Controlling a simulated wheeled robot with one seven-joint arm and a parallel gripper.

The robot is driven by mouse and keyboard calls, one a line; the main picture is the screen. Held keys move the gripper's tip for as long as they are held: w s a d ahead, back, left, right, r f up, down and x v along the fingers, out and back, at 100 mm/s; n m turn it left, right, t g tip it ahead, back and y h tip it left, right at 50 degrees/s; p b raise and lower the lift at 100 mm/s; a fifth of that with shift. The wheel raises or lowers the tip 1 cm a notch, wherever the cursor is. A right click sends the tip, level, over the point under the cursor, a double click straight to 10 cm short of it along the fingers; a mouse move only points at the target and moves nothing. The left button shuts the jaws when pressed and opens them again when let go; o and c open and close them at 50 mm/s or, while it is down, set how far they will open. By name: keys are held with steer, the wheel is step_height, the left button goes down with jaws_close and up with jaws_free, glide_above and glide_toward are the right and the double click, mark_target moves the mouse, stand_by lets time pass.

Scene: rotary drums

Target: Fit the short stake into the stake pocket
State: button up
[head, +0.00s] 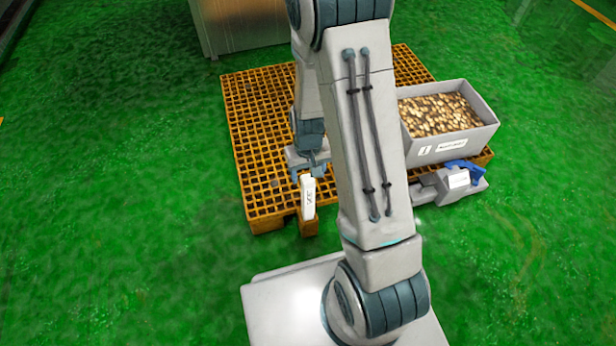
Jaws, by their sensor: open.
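The short stake (308,199), a white upright piece with dark marks on its front, stands at the front edge of the orange grid platform. Its lower end meets a small orange-brown block, which looks like the stake pocket (309,228). From this angle I cannot tell how deep the stake sits in it. My gripper (309,174) is open at the stake's upper end, with its fingers around or just behind the top. Whether the fingers touch the stake is too small to tell.
The orange grid platform (262,150) lies on a green floor. A grey bin (460,143) of brownish pieces stands on its right side. A grey device with a blue handle (456,180) is in front of the bin. A metal cabinet (240,25) stands behind. Floor at left is clear.

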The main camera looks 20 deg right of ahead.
step_height(320, 180, up, 7)
steer(key=p, duration=0.2)
stand_by(0.5)
